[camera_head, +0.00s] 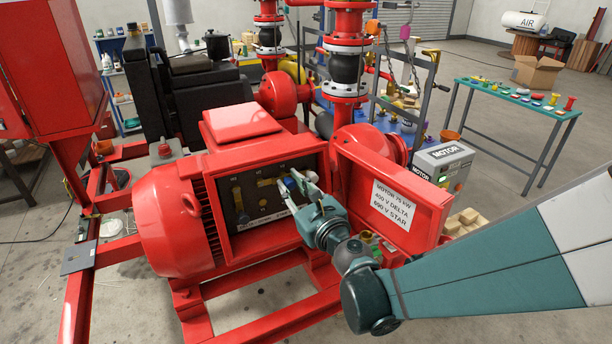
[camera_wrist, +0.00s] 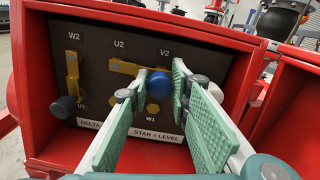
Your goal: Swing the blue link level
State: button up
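The blue link is a brass bar (camera_wrist: 124,66) with a blue knob (camera_wrist: 160,83) at its right end. The bar runs from under the U2 label toward V2, near level, with its right part partly hidden behind my left finger. My gripper (camera_wrist: 160,80) is open, with one green-padded finger on each side of the blue knob. I cannot tell whether either finger touches it. In the head view, my gripper (camera_head: 291,180) reaches into the motor's terminal box, and the brass bar (camera_head: 266,182) shows left of the fingertips.
A second brass link (camera_wrist: 72,68) stands upright at left, with a dark grey knob (camera_wrist: 65,106) at its bottom. A white knob (camera_wrist: 199,79) is right of my right finger. The red box walls and the open lid (camera_head: 393,205) lie close around my gripper.

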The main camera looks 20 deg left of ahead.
jog(key=o, duration=0.3)
jog(key=shift+d, duration=0.1)
jog(key=v, duration=1.2)
dwell(0.5)
